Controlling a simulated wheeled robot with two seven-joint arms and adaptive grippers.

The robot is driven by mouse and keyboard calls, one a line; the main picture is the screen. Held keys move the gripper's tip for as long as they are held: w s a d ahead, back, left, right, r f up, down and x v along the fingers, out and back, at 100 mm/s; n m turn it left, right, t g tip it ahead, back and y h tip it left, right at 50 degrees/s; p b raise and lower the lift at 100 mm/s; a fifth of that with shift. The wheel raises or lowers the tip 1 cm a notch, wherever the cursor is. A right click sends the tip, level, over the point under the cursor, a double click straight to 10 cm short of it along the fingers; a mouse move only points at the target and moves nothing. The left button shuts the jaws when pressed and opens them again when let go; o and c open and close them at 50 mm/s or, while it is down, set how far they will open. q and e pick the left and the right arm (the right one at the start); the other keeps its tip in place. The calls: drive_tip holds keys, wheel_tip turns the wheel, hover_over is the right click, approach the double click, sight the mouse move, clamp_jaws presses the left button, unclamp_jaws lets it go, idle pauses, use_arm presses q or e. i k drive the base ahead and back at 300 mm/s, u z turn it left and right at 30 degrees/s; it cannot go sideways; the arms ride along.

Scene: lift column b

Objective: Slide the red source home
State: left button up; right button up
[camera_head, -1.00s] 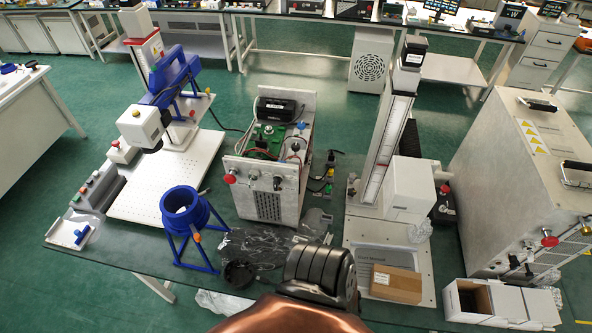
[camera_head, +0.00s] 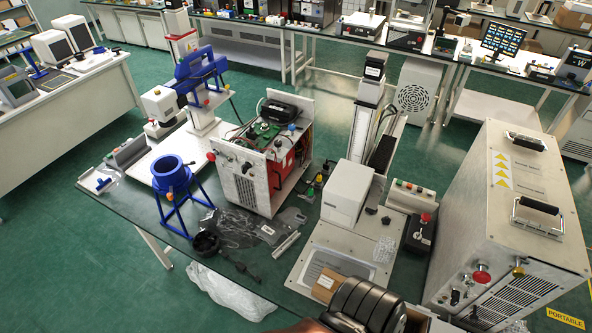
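A red block (camera_head: 283,174) shows through the open right side of a grey metal chassis (camera_head: 243,178). The chassis stands on the dark bench and holds a green circuit board (camera_head: 265,135) and a black part on top. I cannot tell how far the red block sits inside, because the chassis walls hide part of it. Neither of my grippers is in view. Only a dark ribbed part of my own body shows at the bottom edge, well in front of the chassis.
A blue ring stand (camera_head: 172,178) is left of the chassis. A lift column (camera_head: 365,115) and a white box (camera_head: 346,193) stand to the right. A large grey cabinet (camera_head: 493,215) is farther right. Clear bags and small parts lie in front.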

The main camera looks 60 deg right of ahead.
sight(282, 169)
drive_tip(key=z, duration=1.8)
drive_tip(key=k, duration=0.15)
